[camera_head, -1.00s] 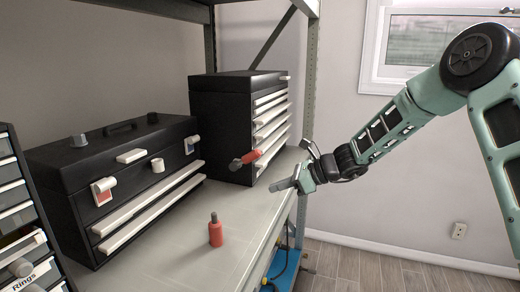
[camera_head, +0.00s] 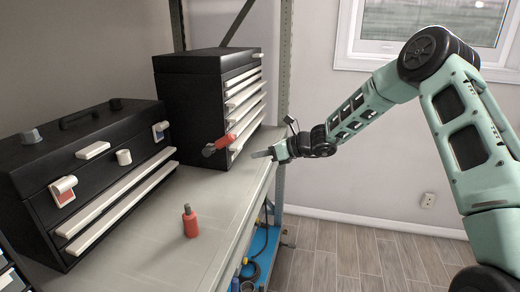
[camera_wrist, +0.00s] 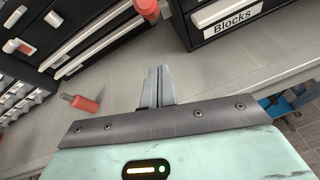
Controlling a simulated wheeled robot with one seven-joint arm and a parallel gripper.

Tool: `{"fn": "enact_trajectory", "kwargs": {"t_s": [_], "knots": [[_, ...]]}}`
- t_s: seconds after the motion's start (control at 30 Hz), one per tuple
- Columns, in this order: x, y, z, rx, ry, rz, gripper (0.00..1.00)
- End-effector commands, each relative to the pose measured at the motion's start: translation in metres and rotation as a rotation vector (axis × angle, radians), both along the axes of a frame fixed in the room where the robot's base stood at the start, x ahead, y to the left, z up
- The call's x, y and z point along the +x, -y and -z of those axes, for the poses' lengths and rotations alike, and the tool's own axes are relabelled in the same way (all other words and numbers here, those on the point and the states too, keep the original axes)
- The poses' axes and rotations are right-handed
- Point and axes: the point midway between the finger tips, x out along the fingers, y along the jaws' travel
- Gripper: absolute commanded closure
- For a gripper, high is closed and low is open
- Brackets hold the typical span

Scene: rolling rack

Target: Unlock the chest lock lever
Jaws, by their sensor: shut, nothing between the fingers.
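A low black chest (camera_head: 40,170) stands at the left of the shelf. Its front has a white-and-red latch (camera_head: 63,190), a second white latch (camera_head: 160,131) at its right end, and a white knob (camera_head: 124,157) between them. I cannot tell which part is the lock lever. My gripper (camera_head: 258,154) is shut and empty above the shelf's front edge, right of the taller chest and well apart from the low chest. In the wrist view its fingers (camera_wrist: 160,70) are together, touching nothing.
A taller black drawer chest (camera_head: 188,95) stands behind. A red-handled piece (camera_head: 222,143) is by its front; whether it is attached is unclear. A red dark-tipped object (camera_head: 190,224) stands upright on the grey shelf (camera_head: 150,265). A rack post (camera_head: 285,70) rises behind my gripper.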

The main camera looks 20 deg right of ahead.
Motion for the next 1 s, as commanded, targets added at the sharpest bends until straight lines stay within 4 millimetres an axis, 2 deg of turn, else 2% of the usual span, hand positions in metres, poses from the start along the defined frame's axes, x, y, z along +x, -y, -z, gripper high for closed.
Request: {"fn": "enact_trajectory", "kwargs": {"t_s": [0.03,0.33,0.4,0.6,1.0], "knots": [[0.006,-0.010,0.001,0.003,-0.001,-0.004,1.00],[0.043,-0.054,0.023,0.000,-0.002,-0.003,1.00],[0.049,-0.054,0.008,-0.002,0.003,-0.001,1.00],[0.059,-0.060,-0.005,-0.002,0.001,-0.001,1.00],[0.062,-0.061,-0.007,0.000,0.001,-0.001,1.00]]}}
